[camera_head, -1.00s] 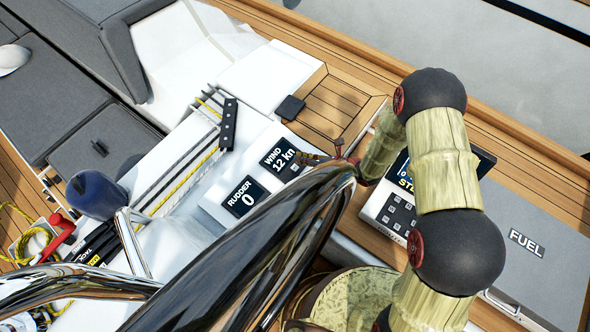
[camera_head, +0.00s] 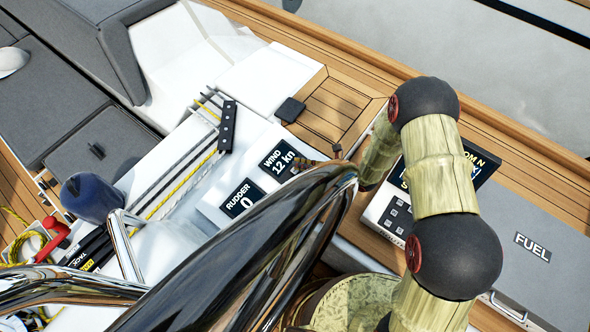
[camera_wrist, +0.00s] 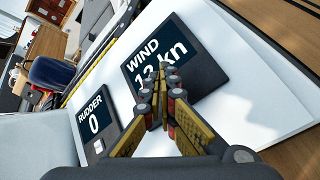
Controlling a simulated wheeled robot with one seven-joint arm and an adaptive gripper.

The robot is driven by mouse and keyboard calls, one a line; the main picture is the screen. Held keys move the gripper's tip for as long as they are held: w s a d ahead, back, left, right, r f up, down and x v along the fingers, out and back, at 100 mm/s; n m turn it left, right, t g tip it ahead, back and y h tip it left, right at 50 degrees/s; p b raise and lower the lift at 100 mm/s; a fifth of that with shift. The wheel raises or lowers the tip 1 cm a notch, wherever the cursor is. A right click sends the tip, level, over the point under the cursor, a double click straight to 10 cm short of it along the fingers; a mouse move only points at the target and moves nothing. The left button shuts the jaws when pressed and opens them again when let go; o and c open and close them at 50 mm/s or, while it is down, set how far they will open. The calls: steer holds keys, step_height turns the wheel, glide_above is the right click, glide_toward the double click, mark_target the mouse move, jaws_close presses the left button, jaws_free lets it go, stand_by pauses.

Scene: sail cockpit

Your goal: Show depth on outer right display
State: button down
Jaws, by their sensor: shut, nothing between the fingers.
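Two dark displays sit on the white cockpit panel. One reads WIND 12 kn (camera_head: 277,160) and is the right of the two; it also shows in the wrist view (camera_wrist: 188,52). The other reads RUDDER 0 (camera_head: 242,199), to the left, and shows in the wrist view (camera_wrist: 94,122). My gripper (camera_wrist: 166,72) is shut and empty, its fingertips over the WIND display and covering part of the 12. Whether they touch it I cannot tell. In the head view my gripper (camera_head: 314,164) is small beside the WIND display's right edge, partly hidden.
A shiny metal tube (camera_head: 255,250) crosses the foreground. A navy winch-like cylinder (camera_head: 90,197), red handle (camera_head: 55,240) and yellow rope (camera_head: 30,245) lie left. A keypad unit (camera_head: 397,215) and grey FUEL locker (camera_head: 535,262) stand right, partly behind my arm.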

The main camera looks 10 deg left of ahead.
stand_by(0.8)
steer(key=shift+a+f+b, duration=0.1)
steer(key=shift+f+b, duration=0.3)
steer(key=shift+a+f+b, duration=0.1)
steer(key=shift+f+b, duration=0.25)
steer(key=shift+f, duration=0.1)
stand_by(0.6)
steer(key=shift+r, duration=0.15)
steer(key=shift+d+r+p, duration=0.2)
steer(key=shift+r+p, duration=0.45)
steer(key=shift+r, duration=0.1)
steer(key=r+p, duration=0.2)
steer(key=r, duration=0.1)
steer(key=d+r+p, duration=0.1)
steer(key=shift+s+r, duration=0.25)
steer(key=shift+r, duration=0.15)
stand_by(2.0)
